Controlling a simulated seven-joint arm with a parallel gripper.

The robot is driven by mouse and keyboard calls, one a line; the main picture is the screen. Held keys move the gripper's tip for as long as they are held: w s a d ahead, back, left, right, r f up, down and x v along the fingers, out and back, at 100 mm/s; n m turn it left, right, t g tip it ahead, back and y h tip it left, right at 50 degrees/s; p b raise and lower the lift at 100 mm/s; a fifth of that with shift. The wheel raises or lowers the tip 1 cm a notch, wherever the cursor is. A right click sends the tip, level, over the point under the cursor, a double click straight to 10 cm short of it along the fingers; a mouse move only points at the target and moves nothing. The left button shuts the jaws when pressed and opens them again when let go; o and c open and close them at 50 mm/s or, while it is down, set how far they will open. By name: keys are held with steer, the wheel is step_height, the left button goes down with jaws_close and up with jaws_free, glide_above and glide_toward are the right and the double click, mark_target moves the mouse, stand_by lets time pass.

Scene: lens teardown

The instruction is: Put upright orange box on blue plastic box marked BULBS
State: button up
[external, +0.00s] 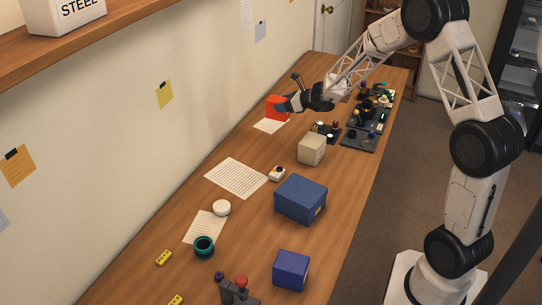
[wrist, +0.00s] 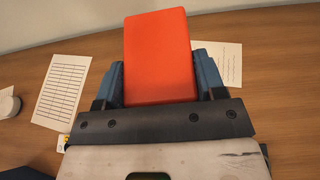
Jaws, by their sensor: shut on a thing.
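The orange box (external: 277,107) is near the wall at the far part of the table. It also shows large between the fingers in the wrist view (wrist: 158,55). My gripper (external: 288,104) is shut on it, with one blue finger on each side (wrist: 160,82). Whether the box touches the table is unclear. A larger blue box (external: 300,200) with a small pale label stands mid-table. A smaller blue box (external: 291,270) stands nearer the front. No BULBS marking is readable on either.
A beige box (external: 311,149) and a small white item (external: 277,174) stand between my gripper and the larger blue box. Dark trays (external: 365,125) with small parts fill the far right. Paper sheets (external: 236,178) lie flat. A teal ring (external: 204,247) is at the front.

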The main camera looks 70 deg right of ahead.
steer(key=s+a+r+n+g+y, duration=0.1)
steer(key=s+a+r+n+y, duration=0.2)
steer(key=a, duration=0.8)
steer(key=s+a+r+n+g+y, duration=0.1)
steer(key=s+a+n+y, duration=0.35)
steer(key=a, duration=0.75)
steer(key=s+a+r+n+g+y, duration=0.1)
steer(key=s+a+r+g+y, duration=0.1)
steer(key=s+a, duration=0.65)
steer(key=s+a+f+n+g+y, duration=0.1)
steer(key=s+a+n+g, duration=0.3)
steer(key=s+a, duration=0.8)
steer(key=s+a+n+g+y, duration=0.2)
steer(key=s+a+n+g, duration=0.3)
steer(key=s+a, duration=0.7)
steer(key=s, duration=0.4)
steer(key=shift+s+f+g+y, duration=0.3)
steer(key=shift+s+f+y, duration=0.05)
steer(key=shift+w+a, duration=0.15)
glide_above(294, 256)
steer(key=shift+f, duration=0.7)
steer(key=shift+f, duration=0.1)
steer(key=shift+f, duration=1.7)
